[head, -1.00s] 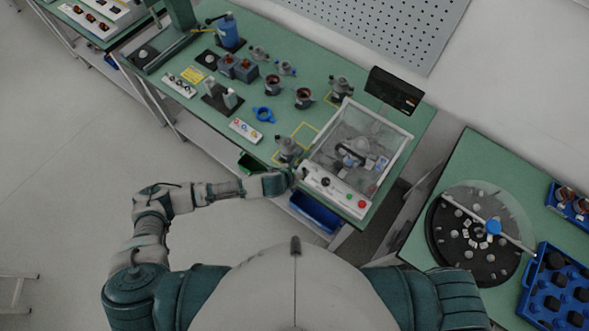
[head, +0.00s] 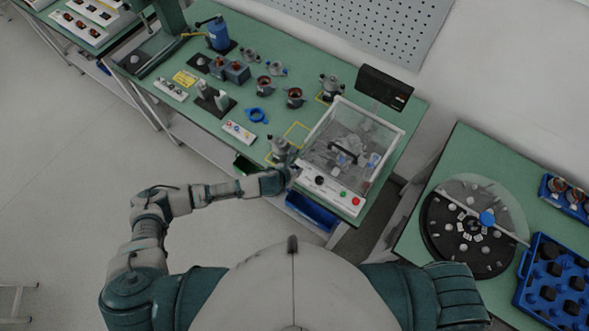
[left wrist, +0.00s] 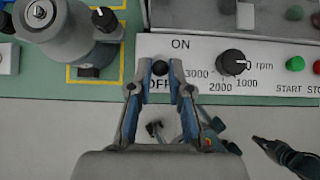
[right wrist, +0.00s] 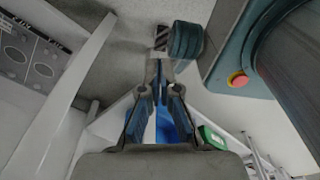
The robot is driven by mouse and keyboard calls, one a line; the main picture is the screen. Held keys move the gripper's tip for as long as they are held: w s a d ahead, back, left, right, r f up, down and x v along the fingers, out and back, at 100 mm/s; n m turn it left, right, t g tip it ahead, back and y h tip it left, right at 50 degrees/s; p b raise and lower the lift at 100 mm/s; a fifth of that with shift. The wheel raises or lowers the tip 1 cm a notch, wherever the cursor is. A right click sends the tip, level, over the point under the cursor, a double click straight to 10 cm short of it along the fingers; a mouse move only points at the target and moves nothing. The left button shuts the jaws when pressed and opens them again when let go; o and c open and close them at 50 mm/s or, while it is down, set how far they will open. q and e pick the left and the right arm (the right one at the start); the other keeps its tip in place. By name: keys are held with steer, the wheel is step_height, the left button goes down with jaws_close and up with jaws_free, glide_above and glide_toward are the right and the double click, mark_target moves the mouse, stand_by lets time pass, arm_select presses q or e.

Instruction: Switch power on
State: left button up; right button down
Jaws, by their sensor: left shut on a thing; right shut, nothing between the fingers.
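The white control panel (left wrist: 265,80) runs along the front of the clear-covered test box (head: 350,140). In the left wrist view its power switch (left wrist: 160,68) is a small black round-headed lever, with ON printed above and OFF below. I cannot tell which way the lever is tilted. My left gripper (left wrist: 161,65) is shut on the switch, one fingertip on each side, partly covering OFF; in the head view it is at the panel's left end. My right gripper (right wrist: 158,68) is shut and empty, away from the panel, and shows only in the right wrist view.
Right of the switch are a black speed knob (left wrist: 233,62), a green START button (left wrist: 295,64) and a red stop button (head: 355,200). A grey motor part (left wrist: 60,25) stands close left. A dark display (head: 385,87) stands behind the box. A round turntable (head: 440,240) is at right.

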arm_select(q)
steer(key=shift+w+d, duration=0.1)
steer(key=shift+d, duration=0.05)
steer(key=shift+w, duration=0.1)
arm_select(e)
steer(key=shift+w+d, duration=0.1)
steer(key=shift+d, duration=0.8)
steer(key=shift+a, duration=0.1)
